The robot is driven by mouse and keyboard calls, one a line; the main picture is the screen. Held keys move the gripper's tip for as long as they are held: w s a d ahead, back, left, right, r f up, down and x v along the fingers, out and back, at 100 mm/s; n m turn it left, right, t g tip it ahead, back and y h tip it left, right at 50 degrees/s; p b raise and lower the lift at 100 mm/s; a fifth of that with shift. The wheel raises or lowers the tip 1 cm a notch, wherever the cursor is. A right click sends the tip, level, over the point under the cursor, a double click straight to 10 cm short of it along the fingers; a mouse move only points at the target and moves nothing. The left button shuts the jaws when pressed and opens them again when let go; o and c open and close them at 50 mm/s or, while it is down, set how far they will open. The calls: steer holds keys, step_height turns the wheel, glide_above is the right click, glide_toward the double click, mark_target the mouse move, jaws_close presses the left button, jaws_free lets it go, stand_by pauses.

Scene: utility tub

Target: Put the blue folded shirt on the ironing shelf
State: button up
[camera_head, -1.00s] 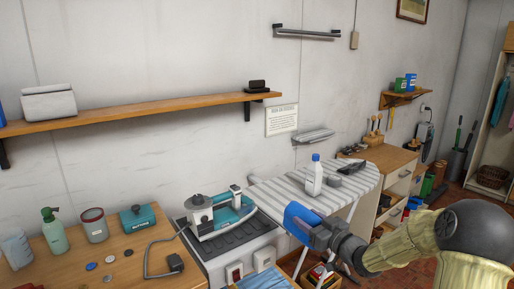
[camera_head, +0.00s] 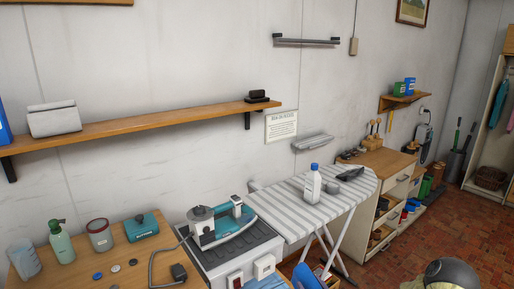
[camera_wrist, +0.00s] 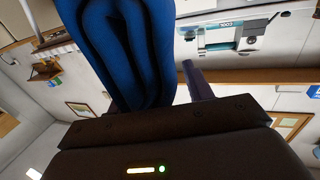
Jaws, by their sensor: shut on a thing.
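The blue folded shirt (camera_wrist: 125,45) fills the upper left of the wrist view, its folded layers showing as loops. My gripper (camera_wrist: 155,98) is shut on it; one finger shows at its right side, and the shirt hides most of the other. In the head view a blue patch (camera_head: 305,277) at the bottom edge looks like the shirt, low in front of the ironing board; the gripper there is out of frame. A long wooden shelf (camera_head: 160,122) runs along the wall above the iron, with a wide bare middle. No label shows which shelf is the ironing shelf.
The long shelf bears a pale grey bag-like box (camera_head: 53,119) at left and a black object (camera_head: 258,97) at right. Below stand a teal iron (camera_head: 225,225), a striped ironing board (camera_head: 290,205) with a white bottle (camera_head: 312,184), and a table (camera_head: 120,277) with several containers.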

steer(key=s+a+f+m+t+h+p, duration=0.1)
steer(key=s+a+f+m+h+p, duration=0.1)
steer(key=s+f, duration=0.6)
steer(key=s+m+h+p, duration=0.1)
steer(key=h+p, duration=0.1)
steer(key=h, duration=0.1)
steer(key=shift+s+m+h, duration=0.35)
steer(key=shift+m+h, duration=0.05)
